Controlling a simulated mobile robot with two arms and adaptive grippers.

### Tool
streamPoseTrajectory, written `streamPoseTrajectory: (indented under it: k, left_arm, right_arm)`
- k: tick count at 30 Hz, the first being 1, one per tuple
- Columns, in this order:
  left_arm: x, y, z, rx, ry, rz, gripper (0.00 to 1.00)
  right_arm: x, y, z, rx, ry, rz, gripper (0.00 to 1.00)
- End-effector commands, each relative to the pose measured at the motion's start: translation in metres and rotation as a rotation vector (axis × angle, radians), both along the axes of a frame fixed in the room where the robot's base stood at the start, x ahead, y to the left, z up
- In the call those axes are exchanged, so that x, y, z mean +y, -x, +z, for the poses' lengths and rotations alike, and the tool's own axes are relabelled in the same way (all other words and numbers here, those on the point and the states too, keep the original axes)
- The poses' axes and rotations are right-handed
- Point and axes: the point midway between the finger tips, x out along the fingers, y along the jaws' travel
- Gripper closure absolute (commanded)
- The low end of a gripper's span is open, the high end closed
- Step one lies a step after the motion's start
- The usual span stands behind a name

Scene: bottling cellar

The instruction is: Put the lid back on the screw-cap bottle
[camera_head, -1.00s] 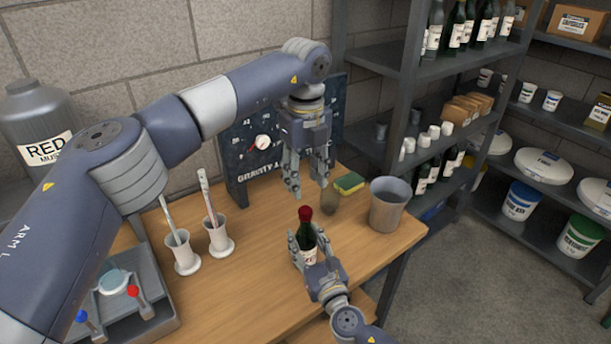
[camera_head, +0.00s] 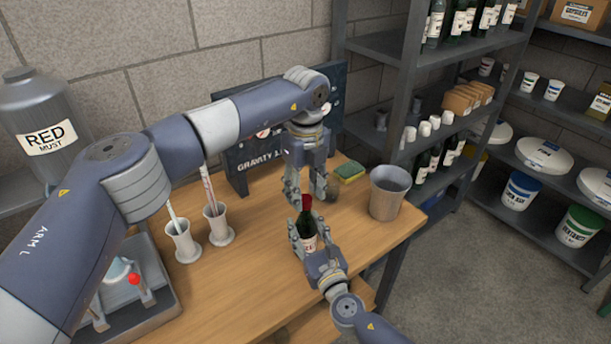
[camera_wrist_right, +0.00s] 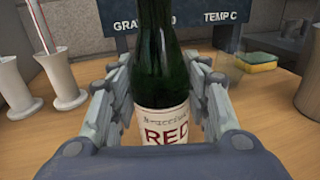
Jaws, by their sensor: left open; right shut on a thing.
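The dark green screw-cap bottle (camera_head: 307,228) stands upright on the wooden table, with a white label reading RED. A red lid (camera_head: 306,202) sits at the top of its neck; I cannot tell whether it is loose or tight. My right gripper (camera_head: 305,243) is shut around the bottle's body. In the right wrist view the bottle (camera_wrist_right: 165,65) is between both fingers, its top cut off by the frame edge. My left gripper (camera_head: 307,191) points down, open, with its fingers at the lid, one on each side; contact is unclear.
A grey bucket (camera_head: 389,193) stands right of the bottle, with a yellow-green sponge (camera_head: 349,172) behind. Two white cylinders with sticks (camera_head: 182,243) stand left. A dark gauge board (camera_head: 240,160) is behind. Bare table (camera_head: 255,290) lies front left.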

Motion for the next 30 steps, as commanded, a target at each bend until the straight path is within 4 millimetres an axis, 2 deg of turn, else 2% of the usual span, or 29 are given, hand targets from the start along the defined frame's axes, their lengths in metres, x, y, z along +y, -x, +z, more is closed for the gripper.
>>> streamPoseTrajectory:
  k: [4, 13, 18, 19, 26, 30]
  left_arm:
    - [-0.0002, -0.0001, -0.0090, -0.001, 0.002, 0.000, 0.58]
    - [0.0000, -0.0001, -0.0106, -0.001, 0.000, 0.000, 0.58]
    - [0.0000, -0.0001, -0.0104, -0.001, 0.001, 0.000, 0.96]
    - [0.0000, -0.0001, -0.0104, -0.001, 0.000, 0.000, 1.00]
    - [0.0000, -0.0002, -0.0103, -0.001, 0.000, -0.012, 1.00]
    - [0.0001, -0.0003, -0.0102, -0.001, 0.000, -0.141, 1.00]
  right_arm:
    - [0.0000, 0.0003, -0.0011, 0.002, 0.001, 0.000, 1.00]
    - [0.0000, 0.0003, -0.0012, 0.002, 0.001, 0.000, 1.00]
    - [0.0000, 0.0003, -0.0012, 0.002, 0.001, 0.000, 1.00]
    - [0.0000, 0.0003, -0.0012, 0.002, 0.001, 0.000, 1.00]
    - [-0.0001, 0.0003, -0.0012, 0.002, 0.001, 0.000, 1.00]
    - [-0.0001, 0.0003, -0.0012, 0.002, 0.001, 0.000, 1.00]
